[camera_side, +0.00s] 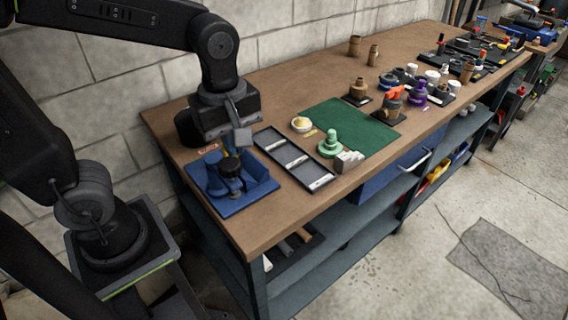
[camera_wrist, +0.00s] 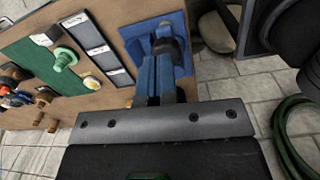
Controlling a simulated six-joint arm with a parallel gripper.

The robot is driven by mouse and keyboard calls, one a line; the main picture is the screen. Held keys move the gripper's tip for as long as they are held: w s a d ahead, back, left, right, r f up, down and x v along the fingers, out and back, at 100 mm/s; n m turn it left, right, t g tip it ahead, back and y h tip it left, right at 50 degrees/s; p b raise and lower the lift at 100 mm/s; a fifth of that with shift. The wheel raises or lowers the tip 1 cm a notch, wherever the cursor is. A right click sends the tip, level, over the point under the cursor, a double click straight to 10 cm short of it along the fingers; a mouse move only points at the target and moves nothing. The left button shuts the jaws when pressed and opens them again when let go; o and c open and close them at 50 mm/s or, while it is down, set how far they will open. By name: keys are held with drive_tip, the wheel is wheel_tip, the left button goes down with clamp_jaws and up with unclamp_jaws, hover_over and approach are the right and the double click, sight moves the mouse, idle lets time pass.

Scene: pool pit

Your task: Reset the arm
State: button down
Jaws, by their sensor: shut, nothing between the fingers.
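My gripper (camera_side: 236,160) is at the left end of the wooden bench, pointing down over a blue tray (camera_side: 262,186). Its fingers are shut with nothing between them. In the wrist view my gripper (camera_wrist: 160,92) reaches toward the same blue tray (camera_wrist: 181,60). A dark blue, rounded part (camera_side: 219,178) sits in the tray, right by the fingertips. I cannot tell whether the fingers touch it. The fingers hide some of it.
A black tray with pale-labelled slots (camera_side: 293,160), a green mat (camera_side: 361,136), a green fitting (camera_side: 330,143) and a white block (camera_side: 349,161) lie right of the blue tray. Several fittings stand farther along the bench. A block wall (camera_side: 290,40) runs behind.

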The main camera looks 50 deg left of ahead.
drive_tip(key=s+a+r+m+t, duration=0.1)
drive_tip(key=s+a+m+t, duration=0.1)
drive_tip(key=m, duration=0.6)
drive_tip(key=s+a+r+m+t, duration=0.1)
drive_tip(key=a+r+m+t, duration=0.1)
drive_tip(key=m, duration=0.6)
drive_tip(key=shift+s+m+t, duration=0.35)
drive_tip(key=shift+m+t, duration=0.05)
drive_tip(key=shift+t, duration=0.2)
